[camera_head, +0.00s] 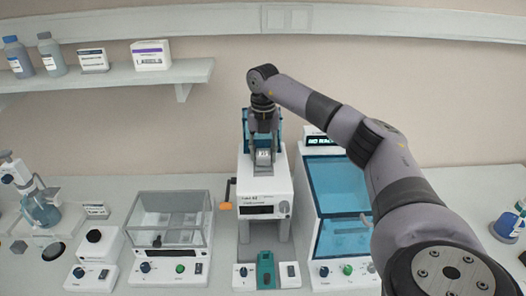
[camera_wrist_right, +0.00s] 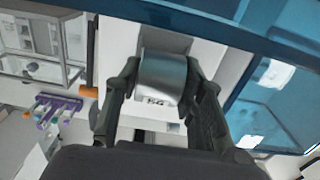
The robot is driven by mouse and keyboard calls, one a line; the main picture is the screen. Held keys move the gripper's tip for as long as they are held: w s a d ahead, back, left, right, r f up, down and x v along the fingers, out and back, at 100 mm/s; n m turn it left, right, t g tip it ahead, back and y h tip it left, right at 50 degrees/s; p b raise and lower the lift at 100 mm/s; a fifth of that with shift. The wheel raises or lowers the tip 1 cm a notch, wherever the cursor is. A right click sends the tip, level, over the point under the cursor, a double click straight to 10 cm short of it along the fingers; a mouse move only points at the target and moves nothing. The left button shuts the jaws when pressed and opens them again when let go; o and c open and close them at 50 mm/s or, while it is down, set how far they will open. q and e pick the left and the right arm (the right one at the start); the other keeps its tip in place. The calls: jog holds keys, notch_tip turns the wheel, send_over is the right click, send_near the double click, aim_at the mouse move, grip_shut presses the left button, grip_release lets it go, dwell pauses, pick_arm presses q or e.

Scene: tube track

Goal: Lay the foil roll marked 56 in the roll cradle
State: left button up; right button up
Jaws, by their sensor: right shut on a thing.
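The foil roll (camera_wrist_right: 163,72) is a silvery grey cylinder with a white label that seems to read 56. My right gripper (camera_wrist_right: 161,82) is shut on it, one finger at each end. In the head view my right gripper (camera_head: 263,146) points down over the top of a white machine (camera_head: 265,197), with the roll (camera_head: 263,157) low between its fingers. The roll cradle cannot be told apart clearly; the gripper and roll cover the machine's top. Whether the roll touches the machine is unclear. My left gripper is not in view.
A teal-windowed cabinet (camera_head: 337,185) stands close on the right. An orange-ended handle (camera_head: 226,205) sticks out on the machine's left. A clear-walled box (camera_head: 170,222) stands further left. A shelf (camera_head: 120,78) with bottles and boxes hangs at upper left.

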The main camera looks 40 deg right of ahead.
jog(key=shift+f, duration=0.4)
jog(key=o, duration=1.3)
jog(key=shift+c, duration=0.2)
notch_tip(320, 180, up, 12)
dwell(1.0)
